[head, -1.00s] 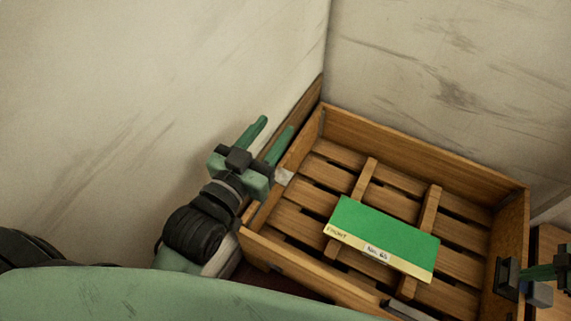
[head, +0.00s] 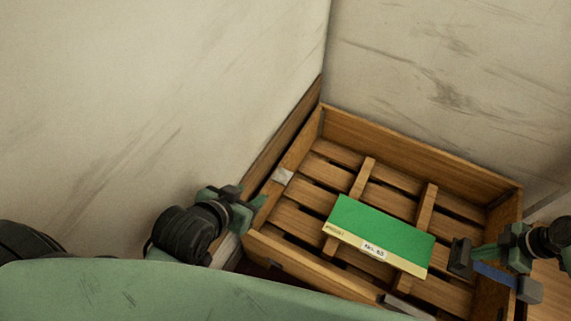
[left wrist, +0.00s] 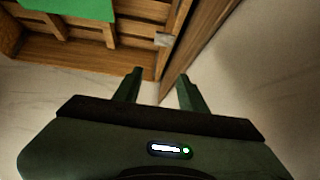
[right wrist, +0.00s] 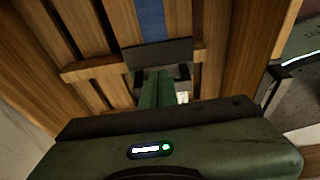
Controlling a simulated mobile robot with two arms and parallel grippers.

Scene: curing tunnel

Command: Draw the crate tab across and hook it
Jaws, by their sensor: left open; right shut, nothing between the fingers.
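The wooden crate (head: 420,140) stands in the wall corner. A dark plate, seemingly the tab (head: 460,256), is over the crate's right side, with a blue strap (head: 493,273) running from it to a grey block (head: 530,290) at the right wall. My right gripper (head: 477,257) is shut, its fingertips at the plate; the right wrist view shows the plate (right wrist: 158,52) just beyond them and the strap (right wrist: 150,17). Whether they touch is unclear. A pale metal piece (head: 283,176) sits on the left wall. My left gripper (head: 256,204) is open and empty beside that wall.
A green card with a label (head: 385,228) lies on the crate slats. A grey piece (head: 405,308) is on the front wall. Pale walls close in behind and to the left of the crate.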

